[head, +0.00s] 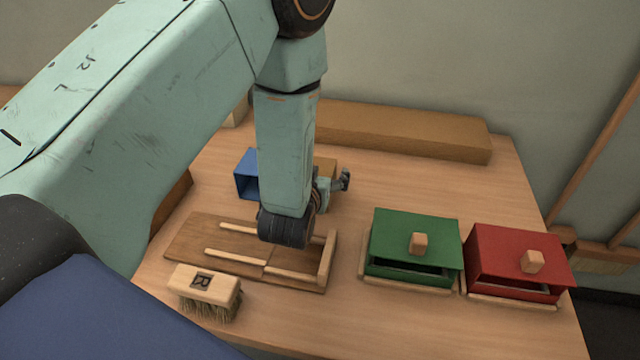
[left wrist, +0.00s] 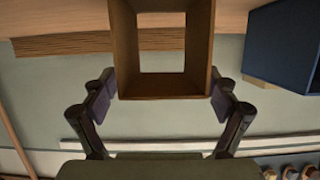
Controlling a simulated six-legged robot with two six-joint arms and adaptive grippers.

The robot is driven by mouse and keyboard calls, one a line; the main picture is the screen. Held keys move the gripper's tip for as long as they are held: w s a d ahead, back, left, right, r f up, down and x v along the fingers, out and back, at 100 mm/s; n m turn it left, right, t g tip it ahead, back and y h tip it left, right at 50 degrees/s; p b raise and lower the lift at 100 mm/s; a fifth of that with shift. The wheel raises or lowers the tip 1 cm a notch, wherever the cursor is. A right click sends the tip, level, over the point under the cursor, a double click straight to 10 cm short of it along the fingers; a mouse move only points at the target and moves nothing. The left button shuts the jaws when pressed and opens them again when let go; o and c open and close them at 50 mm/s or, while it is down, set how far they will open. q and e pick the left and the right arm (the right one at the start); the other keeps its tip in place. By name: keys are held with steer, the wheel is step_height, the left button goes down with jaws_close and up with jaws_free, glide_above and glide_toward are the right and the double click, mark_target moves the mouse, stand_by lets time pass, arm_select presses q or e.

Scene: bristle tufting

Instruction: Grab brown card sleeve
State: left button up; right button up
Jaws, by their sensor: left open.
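The brown card sleeve (head: 326,167) is mostly hidden behind my left arm in the head view. In the left wrist view the brown card sleeve (left wrist: 126,50) is an open square tube, and I see straight through it. My left gripper (head: 342,181) is open at the sleeve. In the left wrist view the fingers of the left gripper (left wrist: 161,95) stand apart, one near each side wall of the sleeve. I cannot tell whether they touch it. My right gripper is not in view.
A blue sleeve (head: 246,178) stands beside the brown one. A wooden jig (head: 195,238) with rails and a brush (head: 205,285) lie nearer. A green lidded box (head: 390,232) and a red one (head: 490,250) stand at right. A long brown block (head: 400,133) lies at the back.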

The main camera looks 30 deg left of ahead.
arm_select(q)
steer(key=shift+w+a+f, duration=0.2)
steer(key=shift+a, duration=0.1)
steer(key=shift+s+d+r, duration=0.1)
steer(key=shift+d+r, duration=0.05)
steer(key=shift+c, duration=1.1)
steer(key=c, duration=0.6)
steer(key=shift+c, duration=0.6)
